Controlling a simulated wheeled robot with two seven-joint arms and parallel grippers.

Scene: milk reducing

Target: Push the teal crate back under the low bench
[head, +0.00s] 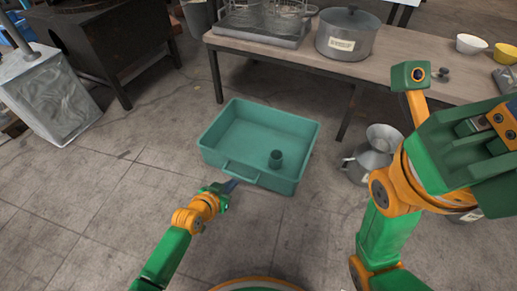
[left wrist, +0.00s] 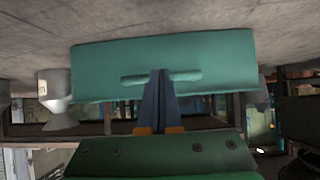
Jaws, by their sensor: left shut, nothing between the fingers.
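The teal crate (head: 223,160) stands on the floor in front of the low bench (head: 300,54), out from under its top. My left gripper (head: 231,186) is shut and empty at the crate's front side, by the handle. In the left wrist view, the crate (left wrist: 100,65) fills the middle, and the shut blue fingers (left wrist: 160,78) overlap its bar handle (left wrist: 187,76). Whether they touch it I cannot tell. My right arm is at the right; its fingers do not show.
A metal jug (head: 376,150) stands on the floor right of the crate, near my right arm. A large pot (head: 347,33) and a rack (head: 265,22) are on the bench. Bench legs stand behind the crate.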

